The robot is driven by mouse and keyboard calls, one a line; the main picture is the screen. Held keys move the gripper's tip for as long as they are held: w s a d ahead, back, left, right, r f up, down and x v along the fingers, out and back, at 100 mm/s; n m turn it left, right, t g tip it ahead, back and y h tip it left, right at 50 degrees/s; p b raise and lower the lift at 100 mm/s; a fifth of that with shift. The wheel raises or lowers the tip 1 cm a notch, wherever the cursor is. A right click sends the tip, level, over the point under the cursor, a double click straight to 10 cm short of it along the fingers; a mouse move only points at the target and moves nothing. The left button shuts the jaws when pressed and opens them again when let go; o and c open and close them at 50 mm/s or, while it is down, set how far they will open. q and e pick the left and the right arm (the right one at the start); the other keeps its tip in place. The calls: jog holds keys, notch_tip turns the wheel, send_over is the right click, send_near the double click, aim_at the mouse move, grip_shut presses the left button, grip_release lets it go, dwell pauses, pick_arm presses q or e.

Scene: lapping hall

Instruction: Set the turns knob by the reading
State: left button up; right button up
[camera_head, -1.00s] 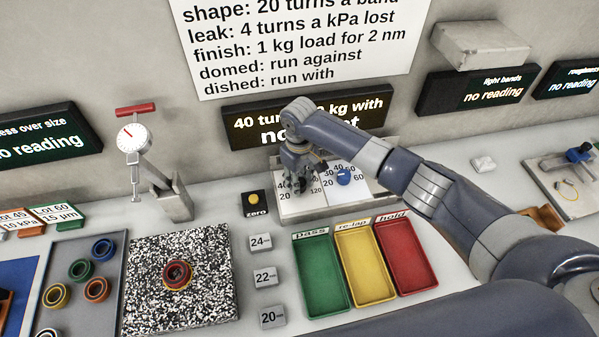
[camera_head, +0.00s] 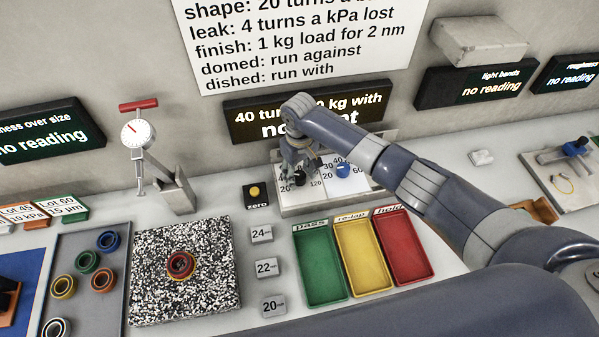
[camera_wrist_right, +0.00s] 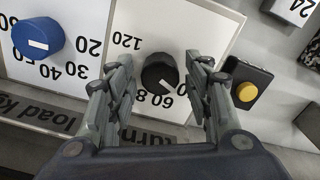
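My right gripper (camera_wrist_right: 158,98) is open, with one finger on each side of this knob and gaps visible between. In the head view the right gripper (camera_head: 298,176) is over the left half of the dial panel and largely hides the knob. The blue load knob (camera_wrist_right: 38,38) is beside it and also shows in the head view (camera_head: 344,170). The wall display (camera_head: 250,122) reads "40 turns", "kg with" and "no", partly hidden by my arm. My left gripper is not in view.
A yellow zero button (camera_wrist_right: 246,92) is close beside the right gripper. Green (camera_head: 322,270), yellow (camera_head: 361,262) and red (camera_head: 405,250) trays lie in front of the panel. A speckled plate (camera_head: 205,300) holds stacked rings. A dial gauge (camera_head: 138,133) stands at the left.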

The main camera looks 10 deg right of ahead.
aim_at(299, 175)
jog(key=shift+r, duration=0.1)
notch_tip(299, 175, up, 12)
dwell(0.6)
dwell(0.5)
